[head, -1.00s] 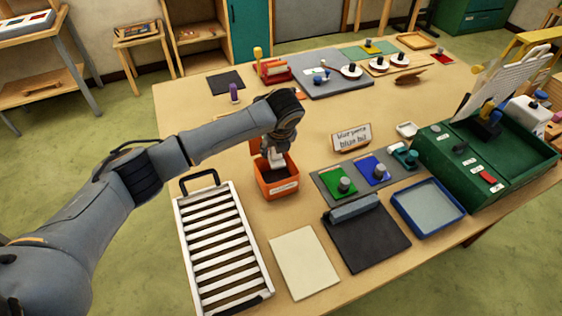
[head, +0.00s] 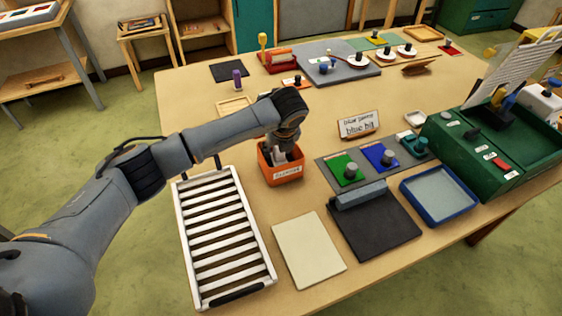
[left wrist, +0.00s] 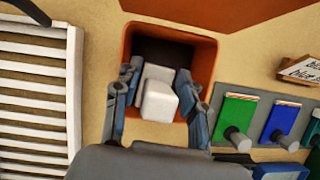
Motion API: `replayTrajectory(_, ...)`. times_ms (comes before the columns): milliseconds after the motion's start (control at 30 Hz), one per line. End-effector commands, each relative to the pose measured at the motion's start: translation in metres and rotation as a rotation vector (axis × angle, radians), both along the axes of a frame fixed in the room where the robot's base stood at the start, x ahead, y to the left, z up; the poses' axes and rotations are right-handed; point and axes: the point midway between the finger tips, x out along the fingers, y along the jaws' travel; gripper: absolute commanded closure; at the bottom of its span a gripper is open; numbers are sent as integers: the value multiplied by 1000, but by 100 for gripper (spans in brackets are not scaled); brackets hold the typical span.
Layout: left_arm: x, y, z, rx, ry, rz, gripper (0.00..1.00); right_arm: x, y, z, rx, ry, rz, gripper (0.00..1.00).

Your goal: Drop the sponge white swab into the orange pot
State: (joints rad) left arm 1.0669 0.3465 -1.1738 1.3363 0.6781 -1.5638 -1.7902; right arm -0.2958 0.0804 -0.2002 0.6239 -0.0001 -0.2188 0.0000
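The orange pot (head: 283,177) stands on the table right of the white slatted rack, with a pale label on its front. It also shows in the left wrist view (left wrist: 208,62), with a dark inside. My left gripper (left wrist: 157,75) points down at the pot's mouth. Its two fingers lie on either side of the white swab (left wrist: 160,101) and appear to touch it. The swab is over or just inside the opening; its exact depth is hard to tell. In the head view the wrist and fingers mostly hide it. My right gripper is not in view.
The white slatted rack (head: 182,211) is left of the pot. A cream sheet (head: 309,251), a dark mat (head: 378,233) and a blue-rimmed tray (head: 438,190) lie in front. Green (head: 340,164) and blue (head: 373,153) pads with knobs and a sign (head: 358,124) stand right.

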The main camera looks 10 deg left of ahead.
Motion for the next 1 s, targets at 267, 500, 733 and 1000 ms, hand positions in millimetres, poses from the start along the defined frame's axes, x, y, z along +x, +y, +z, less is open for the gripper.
replayTrajectory(267,0,0,0,1,0,0,37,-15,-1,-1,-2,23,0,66)
replayTrajectory(500,-2,-1,5,0,0,0,37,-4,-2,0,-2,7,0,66)
replayTrajectory(733,-14,-9,42,0,-4,-3,37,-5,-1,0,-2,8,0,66)
replayTrajectory(1000,-33,-19,91,0,-3,-2,37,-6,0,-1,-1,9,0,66)
